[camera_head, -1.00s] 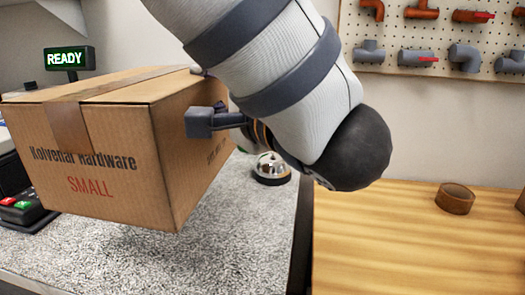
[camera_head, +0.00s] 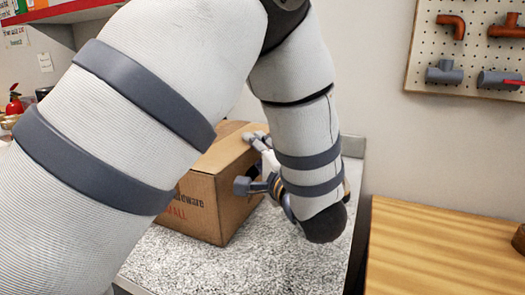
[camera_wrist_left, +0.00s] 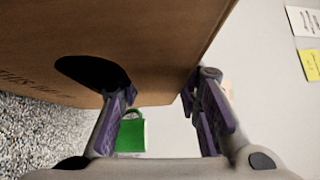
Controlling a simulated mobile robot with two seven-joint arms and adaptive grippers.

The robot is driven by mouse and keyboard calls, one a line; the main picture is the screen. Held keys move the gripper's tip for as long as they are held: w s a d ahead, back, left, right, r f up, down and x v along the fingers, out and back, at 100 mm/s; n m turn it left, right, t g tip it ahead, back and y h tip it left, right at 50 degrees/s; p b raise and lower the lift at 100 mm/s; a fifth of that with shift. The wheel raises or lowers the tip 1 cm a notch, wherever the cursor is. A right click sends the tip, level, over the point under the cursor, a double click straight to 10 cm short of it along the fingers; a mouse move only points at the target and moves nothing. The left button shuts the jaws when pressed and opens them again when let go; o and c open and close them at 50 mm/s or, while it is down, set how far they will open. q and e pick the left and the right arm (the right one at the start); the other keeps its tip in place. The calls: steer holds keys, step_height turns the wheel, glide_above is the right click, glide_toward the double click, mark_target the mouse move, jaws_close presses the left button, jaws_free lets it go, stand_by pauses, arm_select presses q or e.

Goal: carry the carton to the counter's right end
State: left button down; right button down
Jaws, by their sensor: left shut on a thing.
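The brown carton (camera_head: 235,205), with dark and red print on its front, is at the far part of the speckled counter (camera_head: 205,268). My left arm hides much of its left side. I cannot tell whether its base touches the counter. My left gripper (camera_head: 260,168) is shut on the carton at its right side. In the left wrist view, the carton (camera_wrist_left: 150,35) fills the top left and has a dark oval hole. The left gripper (camera_wrist_left: 166,95) has one finger at that hole and the other by the carton's edge. My right gripper is not in view.
A wooden bench (camera_head: 440,250) stands to the right, past a dark gap, with a brown tape roll (camera_head: 519,238) at its edge. A pegboard (camera_head: 470,45) with pipe fittings hangs behind. Bare counter lies in front of the carton.

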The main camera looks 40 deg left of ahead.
arm_select(q)
steer(key=c, duration=1.2)
jaws_free()
steer(key=shift+f, duration=0.1)
steer(key=shift+d, duration=0.1)
steer(key=v, duration=1.2)
